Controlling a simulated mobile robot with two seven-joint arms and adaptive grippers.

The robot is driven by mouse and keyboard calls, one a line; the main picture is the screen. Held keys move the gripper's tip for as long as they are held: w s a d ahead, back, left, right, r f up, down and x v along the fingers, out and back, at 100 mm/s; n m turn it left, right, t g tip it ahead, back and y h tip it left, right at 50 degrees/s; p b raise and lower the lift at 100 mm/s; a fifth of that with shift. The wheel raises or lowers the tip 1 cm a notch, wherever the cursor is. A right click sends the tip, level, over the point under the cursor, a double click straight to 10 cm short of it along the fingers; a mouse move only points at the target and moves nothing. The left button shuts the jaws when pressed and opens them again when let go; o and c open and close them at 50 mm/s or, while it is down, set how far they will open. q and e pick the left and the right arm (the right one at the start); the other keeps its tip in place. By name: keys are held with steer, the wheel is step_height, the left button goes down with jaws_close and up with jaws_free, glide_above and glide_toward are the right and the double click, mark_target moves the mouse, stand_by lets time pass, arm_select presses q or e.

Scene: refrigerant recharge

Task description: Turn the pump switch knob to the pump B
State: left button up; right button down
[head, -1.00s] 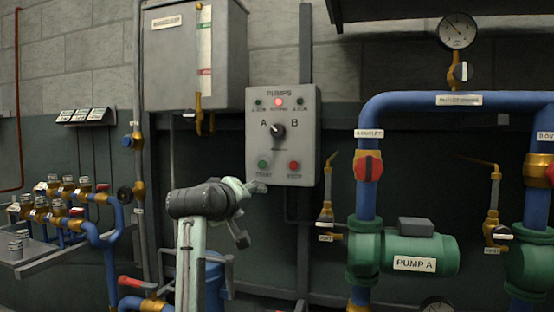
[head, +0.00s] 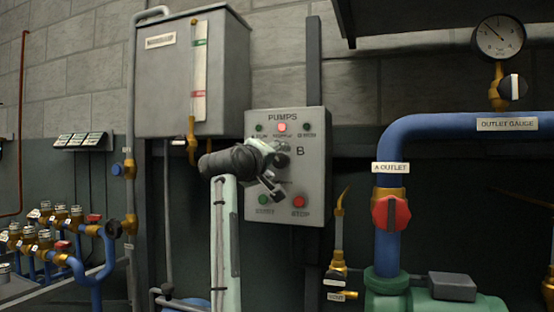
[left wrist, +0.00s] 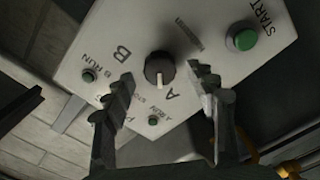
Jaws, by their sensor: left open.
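The grey PUMPS panel (head: 312,182) hangs on the wall at centre, labelled A and B. Its black selector knob (left wrist: 160,70) shows clearly in the left wrist view; its white mark points roughly toward the A label. In the head view the knob (head: 282,160) is partly covered by my gripper, and the A label is hidden. My left gripper (head: 277,180) is in front of the panel. In the left wrist view its open fingers (left wrist: 161,70) flank the knob on both sides, with visible gaps. My right gripper is not in view.
On the panel are a green START button (head: 265,199), a red STOP button (head: 298,202) and a bright red lamp (head: 282,127). A grey tank (head: 170,85) hangs at upper left. A blue outlet pipe (head: 387,250) with a red valve handle (head: 390,213) stands to the right.

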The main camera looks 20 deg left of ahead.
arm_select(q)
steer(key=shift+w, duration=0.7)
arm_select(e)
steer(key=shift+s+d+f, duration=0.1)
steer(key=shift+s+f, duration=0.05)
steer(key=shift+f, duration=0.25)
arm_select(q)
steer(key=c, duration=1.2)
steer(key=shift+o, duration=0.2)
